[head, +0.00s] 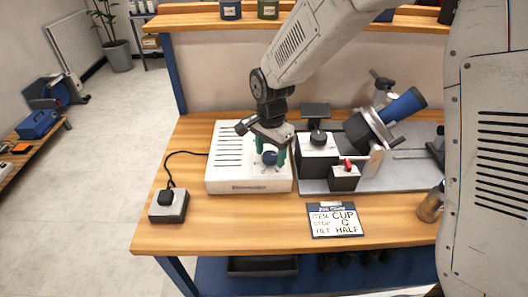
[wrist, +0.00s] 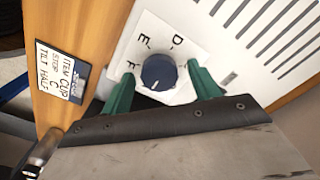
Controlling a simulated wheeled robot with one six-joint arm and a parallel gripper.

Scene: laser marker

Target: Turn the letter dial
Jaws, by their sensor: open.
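The letter dial is a dark blue round knob (wrist: 158,73) on a white plate; it also shows in the head view (head: 270,158), on top of the white box (head: 225,182). In the wrist view the letters D, E and F show beside it; any others are hidden. My gripper (head: 273,157) is over the dial, with its green fingers open. I cannot tell if either touches.
A card (head: 335,219) reading "CUP, C, HALF" lies at the table's front. A grey machine with a blue cup (head: 403,105) and a red-levered box (head: 345,177) stands right of the white box. A small black-button box (head: 168,205) sits at the left.

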